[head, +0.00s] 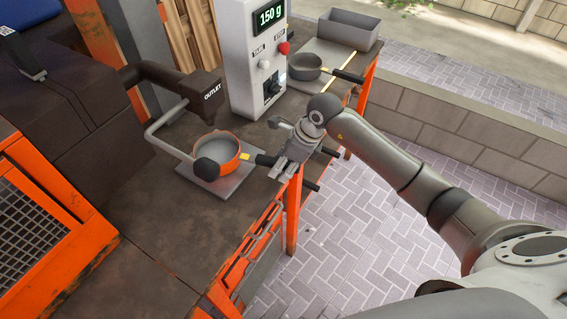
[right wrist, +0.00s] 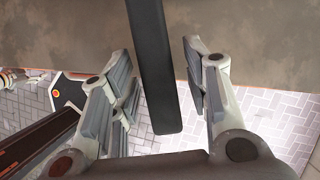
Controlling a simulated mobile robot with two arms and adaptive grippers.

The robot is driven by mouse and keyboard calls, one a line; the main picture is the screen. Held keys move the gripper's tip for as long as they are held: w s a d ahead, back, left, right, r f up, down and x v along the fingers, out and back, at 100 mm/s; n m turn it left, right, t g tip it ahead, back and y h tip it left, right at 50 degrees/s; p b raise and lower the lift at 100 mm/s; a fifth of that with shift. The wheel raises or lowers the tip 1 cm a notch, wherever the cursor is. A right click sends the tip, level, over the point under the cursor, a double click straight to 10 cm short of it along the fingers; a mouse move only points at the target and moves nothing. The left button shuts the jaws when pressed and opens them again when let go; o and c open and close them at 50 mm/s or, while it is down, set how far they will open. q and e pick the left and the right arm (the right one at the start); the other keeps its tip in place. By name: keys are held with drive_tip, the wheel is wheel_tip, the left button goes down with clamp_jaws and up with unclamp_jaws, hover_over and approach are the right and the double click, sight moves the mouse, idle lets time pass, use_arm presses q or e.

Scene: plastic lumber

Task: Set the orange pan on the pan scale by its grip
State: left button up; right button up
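The orange pan (head: 226,146) sits on a flat grey plate (head: 212,188) on the bench, below the outlet. Its dark grip (head: 263,160) points right, with a yellow band near the pan. My right gripper (head: 282,160) is at the grip's outer end. In the right wrist view, the black grip (right wrist: 153,65) lies between my open fingers, with a gap on each side. A white box (head: 250,60) with a display reading 150 g stands behind. I cannot tell for sure which plate is the pan scale. My left gripper is not in view.
A bent grey lever with a black knob (head: 206,172) reaches over the orange pan's near left side. The dark outlet (head: 207,88) is behind it. A grey pan (head: 304,66) and a grey bin (head: 348,29) are at the back right. The front bench top is clear.

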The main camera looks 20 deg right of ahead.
drive_tip(key=shift+f, duration=0.1)
drive_tip(key=shift+d, duration=0.1)
drive_tip(key=v, duration=1.2)
